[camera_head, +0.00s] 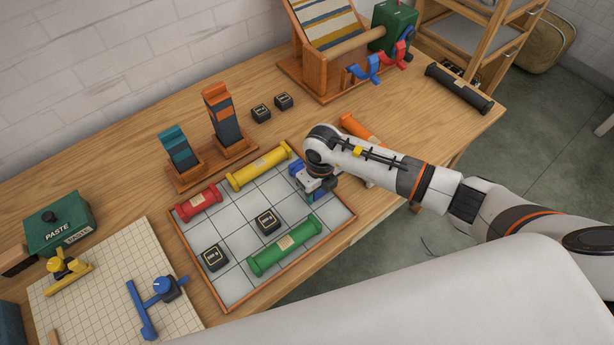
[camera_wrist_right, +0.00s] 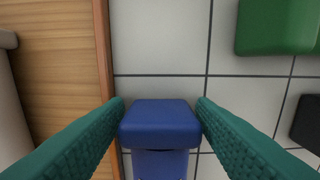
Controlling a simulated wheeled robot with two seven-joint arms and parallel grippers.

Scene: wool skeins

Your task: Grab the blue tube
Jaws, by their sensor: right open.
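The blue tube (camera_wrist_right: 160,122) lies on the white tiled tray (camera_head: 238,262), near its wooden rim. In the head view only a blue bit (camera_head: 296,168) shows beside my right gripper (camera_head: 318,188), which hides most of the tube. In the right wrist view the teal fingers of my right gripper (camera_wrist_right: 160,104) are open, one on each side of the blue tube's end. The fingertips look very close to its sides; I cannot tell whether they touch. My left gripper is not in view.
A green tube (camera_head: 285,246), a yellow tube (camera_head: 259,166), a red tube (camera_head: 198,203) and black blocks (camera_head: 267,221) share the tray. An orange tube (camera_head: 357,128) lies behind my right arm. A black tube (camera_head: 460,89) lies at the table's right.

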